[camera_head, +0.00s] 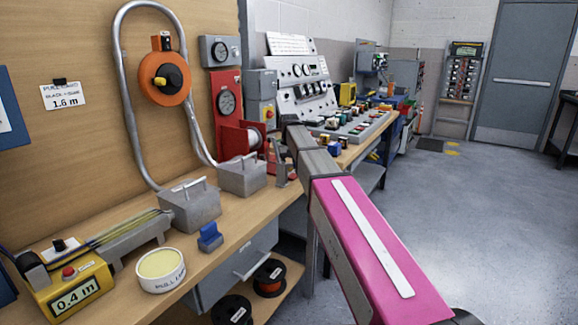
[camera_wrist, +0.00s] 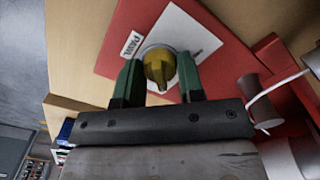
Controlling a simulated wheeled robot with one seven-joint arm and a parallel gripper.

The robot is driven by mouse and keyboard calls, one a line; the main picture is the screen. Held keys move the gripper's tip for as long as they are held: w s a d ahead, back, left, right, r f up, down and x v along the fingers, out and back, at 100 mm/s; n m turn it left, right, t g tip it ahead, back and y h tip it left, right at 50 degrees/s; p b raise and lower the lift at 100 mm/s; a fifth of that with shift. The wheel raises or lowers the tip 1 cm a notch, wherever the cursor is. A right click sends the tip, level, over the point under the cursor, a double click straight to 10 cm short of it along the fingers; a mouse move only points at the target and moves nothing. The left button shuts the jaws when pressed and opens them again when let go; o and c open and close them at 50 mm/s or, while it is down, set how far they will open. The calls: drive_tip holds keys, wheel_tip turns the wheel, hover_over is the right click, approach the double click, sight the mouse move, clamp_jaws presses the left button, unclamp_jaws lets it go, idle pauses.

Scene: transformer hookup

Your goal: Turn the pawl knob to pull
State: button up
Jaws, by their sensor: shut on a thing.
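The yellow pawl knob (camera_wrist: 158,64) sits on a white plate (camera_wrist: 178,36) lettered "PAWL", fixed to a red panel (camera_wrist: 225,60) in the wrist view. My gripper (camera_wrist: 160,82) has one green fingertip on each side of the knob and is shut on it. The knob's narrow ridge points toward the bottom of the wrist picture. A second small mark on the plate, right of the knob, is too small to read. In the head view, the red winch (camera_head: 231,138) stands on the bench just left of my arm's end; the knob is not visible there.
A white cable (camera_wrist: 280,86) runs close to the right of my gripper in the wrist view. Grey boxes (camera_head: 190,206) with a bent pipe, a white tub (camera_head: 160,270) and a blue block (camera_head: 210,238) stand on the wooden bench. The floor (camera_head: 480,220) at right is open.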

sight(289, 164)
drive_tip(key=o, duration=0.9)
wheel_tip(289, 164, up, 11)
drive_tip(key=shift+f, duration=0.1)
idle(0.4)
